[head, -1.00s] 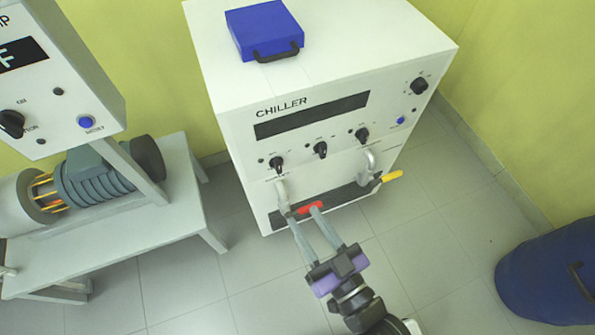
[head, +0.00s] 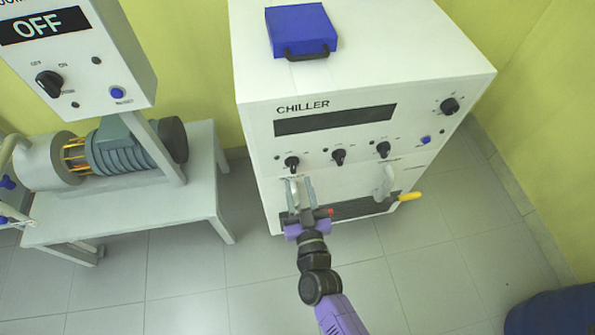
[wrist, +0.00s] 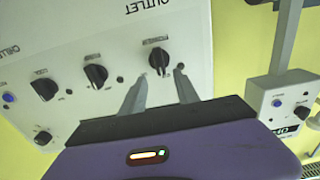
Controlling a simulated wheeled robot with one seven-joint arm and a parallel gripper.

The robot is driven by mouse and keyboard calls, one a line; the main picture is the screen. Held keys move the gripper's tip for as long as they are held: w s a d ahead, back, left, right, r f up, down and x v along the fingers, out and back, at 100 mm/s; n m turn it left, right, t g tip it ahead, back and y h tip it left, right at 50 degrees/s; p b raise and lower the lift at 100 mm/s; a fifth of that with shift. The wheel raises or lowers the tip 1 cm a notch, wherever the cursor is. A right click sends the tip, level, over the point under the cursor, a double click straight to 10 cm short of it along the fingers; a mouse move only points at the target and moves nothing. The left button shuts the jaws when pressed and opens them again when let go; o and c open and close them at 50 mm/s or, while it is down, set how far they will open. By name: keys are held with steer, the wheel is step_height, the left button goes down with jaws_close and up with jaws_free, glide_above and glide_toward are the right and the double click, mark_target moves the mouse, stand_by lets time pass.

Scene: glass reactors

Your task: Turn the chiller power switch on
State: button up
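The chiller (head: 350,80) is a white cabinet with a dark, blank display (head: 335,119). A row of three black knobs sits below it. The leftmost knob (head: 291,162) seems to be the power switch; its label is too small to read surely. It also shows in the wrist view (wrist: 158,59), just past the fingertips, with its bar pointing up in the picture. My gripper (head: 300,182) is open and empty just below this knob in the head view. In the wrist view the fingertips (wrist: 160,76) lie apart, one to either side of the knob, with no contact visible.
A white pipe fitting (head: 385,183) and a yellow handle (head: 410,196) stick out at the lower right. A red handle (head: 325,212) is beside my gripper. A pump panel reading OFF (head: 75,60) stands left. A blue barrel (head: 550,312) stands at lower right.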

mark_target(294, 168)
steer(key=shift+b+x, duration=0.45)
steer(key=shift+x, duration=2.1)
steer(key=shift+a, duration=0.1)
jaws_close()
